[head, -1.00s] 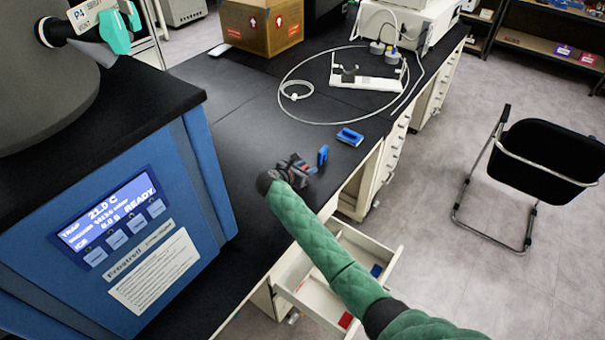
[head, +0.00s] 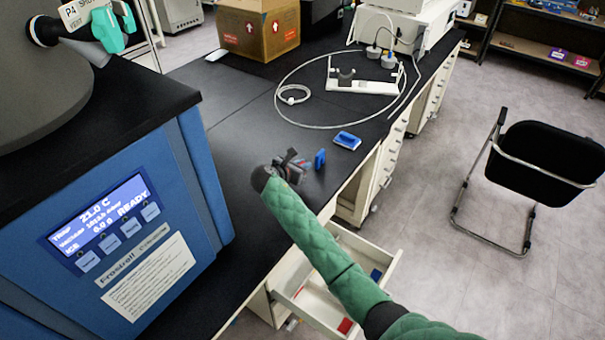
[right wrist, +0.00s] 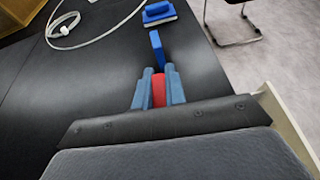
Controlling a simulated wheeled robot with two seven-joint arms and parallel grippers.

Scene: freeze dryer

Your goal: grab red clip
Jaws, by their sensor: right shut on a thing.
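My right gripper (head: 298,166) is over the black bench top near its front edge. In the right wrist view its two blue-grey fingers (right wrist: 159,88) are shut on a red thing, which looks like the red clip (right wrist: 159,92). Most of the clip is hidden between the fingers, and in the head view it is hard to make out. A blue block (head: 320,159) stands upright just beyond the fingertips; it also shows in the right wrist view (right wrist: 157,48). My left gripper is not in view.
A flat blue piece (head: 347,141) lies farther back on the bench. An open drawer (head: 383,281) below my right arm holds a red item (head: 345,326) and a blue item (head: 376,273). The blue freeze dryer (head: 120,225) stands left. A looped tube (head: 283,88) lies behind.

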